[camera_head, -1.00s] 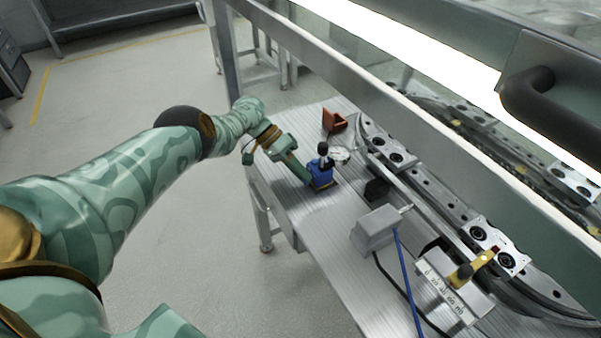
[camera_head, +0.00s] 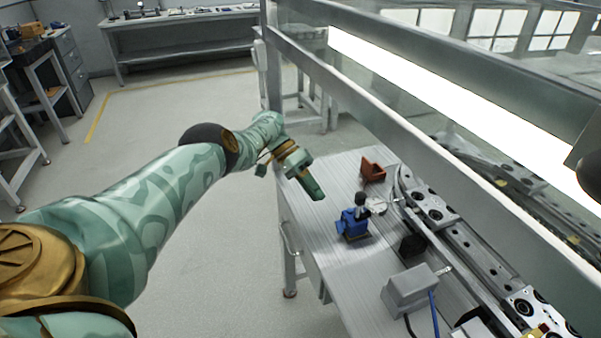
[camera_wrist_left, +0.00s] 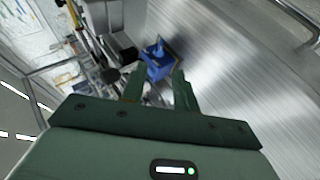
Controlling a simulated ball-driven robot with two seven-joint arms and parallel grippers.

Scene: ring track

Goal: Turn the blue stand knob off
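The blue stand (camera_head: 352,224) sits upright on the metal table (camera_head: 325,225), with a dark upright part (camera_head: 362,200) at its top. In the left wrist view the blue stand (camera_wrist_left: 158,65) shows between and beyond the fingers, with a small blue raised part on it. I cannot tell from these views which way its knob is turned. My left gripper (camera_head: 318,195) is to the left of the stand, apart from it. In the left wrist view its fingers (camera_wrist_left: 157,78) are spread with nothing held between them.
A reddish-brown block (camera_head: 373,170) stands behind the blue stand. A grey box (camera_head: 409,290) with a blue cable and a black block (camera_head: 411,246) are to the right. The curved metal track (camera_head: 455,235) and a frame rail (camera_head: 440,165) bound the right side. Bare table lies left of the stand.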

